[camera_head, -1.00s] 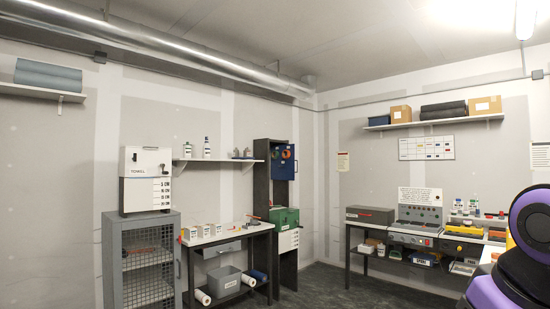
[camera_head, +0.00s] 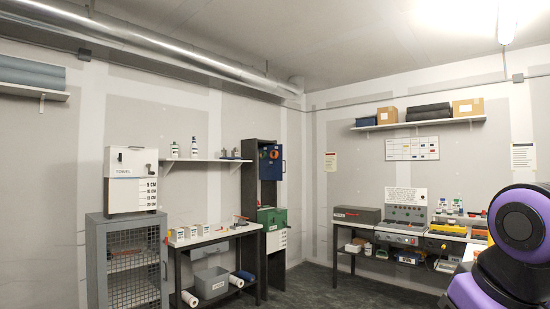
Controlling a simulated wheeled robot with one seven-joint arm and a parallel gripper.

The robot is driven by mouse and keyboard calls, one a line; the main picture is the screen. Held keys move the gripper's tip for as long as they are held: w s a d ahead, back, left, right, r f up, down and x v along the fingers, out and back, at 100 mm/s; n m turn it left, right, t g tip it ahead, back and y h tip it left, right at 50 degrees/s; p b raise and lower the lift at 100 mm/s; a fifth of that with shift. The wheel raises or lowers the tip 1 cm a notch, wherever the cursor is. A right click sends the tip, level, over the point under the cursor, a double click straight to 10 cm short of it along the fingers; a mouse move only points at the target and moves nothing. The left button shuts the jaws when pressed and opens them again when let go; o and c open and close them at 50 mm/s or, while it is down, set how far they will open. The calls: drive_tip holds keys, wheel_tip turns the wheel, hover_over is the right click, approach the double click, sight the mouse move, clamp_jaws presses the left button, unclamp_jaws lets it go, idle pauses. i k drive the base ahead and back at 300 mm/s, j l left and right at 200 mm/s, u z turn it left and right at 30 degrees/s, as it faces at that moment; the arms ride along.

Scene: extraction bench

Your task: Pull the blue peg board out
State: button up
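The blue peg board (camera_head: 268,174) is an upright blue panel high in the tall dark cabinet (camera_head: 249,190), near the room's back corner. Round orange and green things show on its front. It is small and far off, so its handle or edge detail cannot be made out. It sits above a green box (camera_head: 272,221). My gripper is not in view. Only a purple and black part of my arm shows at the right edge, far from the peg board.
A workbench (camera_head: 213,237) with white containers stands left of the tall cabinet. A grey mesh cabinet (camera_head: 130,265) is at the front left. A bench with control boxes (camera_head: 401,230) is at the right. Dark floor (camera_head: 330,284) lies open between the benches.

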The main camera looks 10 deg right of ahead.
sight(270, 170)
drive_tip(key=i+j+u, duration=0.3)
drive_tip(key=i, duration=0.25)
drive_tip(key=i+j, duration=0.15)
drive_tip(key=i, duration=0.3)
drive_tip(key=i+j+z, duration=0.1)
drive_tip(key=i, duration=0.35)
drive_tip(key=i+j, duration=0.25)
drive_tip(key=i, duration=0.2)
drive_tip(key=i+j, duration=0.15)
drive_tip(key=i, duration=0.3)
drive_tip(key=i+l+z, duration=0.2)
drive_tip(key=i+z, duration=0.2)
drive_tip(key=i, duration=0.25)
drive_tip(key=i+z, duration=0.45)
drive_tip(key=i, duration=0.25)
drive_tip(key=i+j+z, duration=0.2)
drive_tip(key=i+z, duration=0.2)
drive_tip(key=i, duration=0.25)
drive_tip(key=i+u, duration=0.1)
drive_tip(key=i, duration=0.85)
drive_tip(key=i+u, duration=0.1)
drive_tip(key=i, duration=0.85)
